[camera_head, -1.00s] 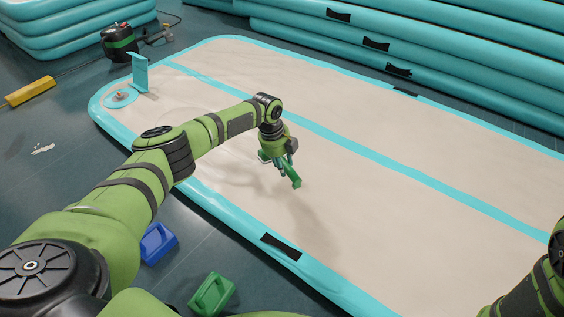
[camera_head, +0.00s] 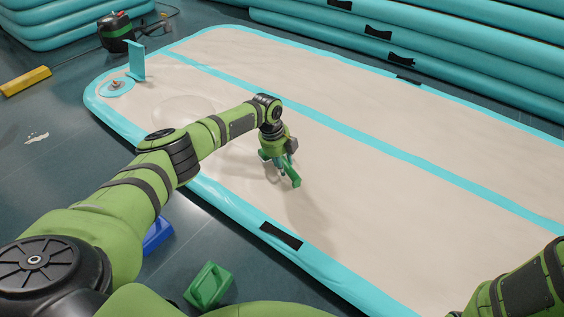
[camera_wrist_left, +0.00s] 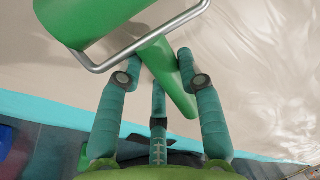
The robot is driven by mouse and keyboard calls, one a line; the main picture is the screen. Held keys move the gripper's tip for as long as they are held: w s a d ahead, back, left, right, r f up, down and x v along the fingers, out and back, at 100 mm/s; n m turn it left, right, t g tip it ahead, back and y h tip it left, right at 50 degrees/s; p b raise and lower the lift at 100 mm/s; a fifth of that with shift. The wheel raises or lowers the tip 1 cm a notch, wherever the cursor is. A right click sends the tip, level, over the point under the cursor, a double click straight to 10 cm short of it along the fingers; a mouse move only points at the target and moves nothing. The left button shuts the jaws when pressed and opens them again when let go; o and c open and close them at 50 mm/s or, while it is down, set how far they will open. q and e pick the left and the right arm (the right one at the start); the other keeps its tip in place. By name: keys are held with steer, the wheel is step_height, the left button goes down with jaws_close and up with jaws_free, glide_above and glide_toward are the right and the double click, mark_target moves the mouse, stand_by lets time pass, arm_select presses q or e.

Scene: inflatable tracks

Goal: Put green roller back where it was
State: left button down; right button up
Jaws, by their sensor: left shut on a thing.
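My left gripper (camera_head: 281,169) is shut on the green roller (camera_head: 293,180) and holds it above the beige mat. In the left wrist view, the gripper (camera_wrist_left: 161,78) has its teal fingers around the roller's green handle (camera_wrist_left: 166,68). The bent metal frame and the thick green roller head (camera_wrist_left: 90,18) reach past the fingers toward the upper left, partly cut off by the picture's edge. Part of my right arm shows at the lower right in the head view, but its gripper is out of the picture.
The inflatable mat (camera_head: 400,190) has teal edges and is mostly bare. A teal-flapped valve (camera_head: 117,86) is at its far left end. A green weight-like block (camera_head: 209,287) and a blue one (camera_head: 157,234) lie on the floor. A black pump (camera_head: 118,32) and a yellow block (camera_head: 26,81) stand farther left.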

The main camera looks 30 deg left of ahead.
arm_select(q)
steer(key=shift+f+b, duration=0.65)
steer(key=shift+f, duration=0.1)
steer(key=c, duration=0.7)
jaws_free()
steer(key=shift+c, duration=0.2)
step_height(320, 180, up, 8)
steer(key=p, duration=0.7)
steer(key=shift+r, duration=0.45)
steer(key=s+d+r+n+p, duration=0.2)
steer(key=s+r+n+p, duration=0.1)
steer(key=r+p, duration=0.4)
steer(key=s+d+r+n+y+p, duration=0.1)
steer(key=s+d+r+n+p, duration=0.2)
steer(key=r+p, duration=0.4)
steer(key=s+d+r+n+p, duration=0.2)
steer(key=s+r+n+p, duration=0.1)
steer(key=r+p, duration=0.4)
steer(key=shift+s+d+r+y+p, duration=0.2)
steer(key=shift+r+y+p, duration=0.2)
steer(key=shift+p, duration=0.85)
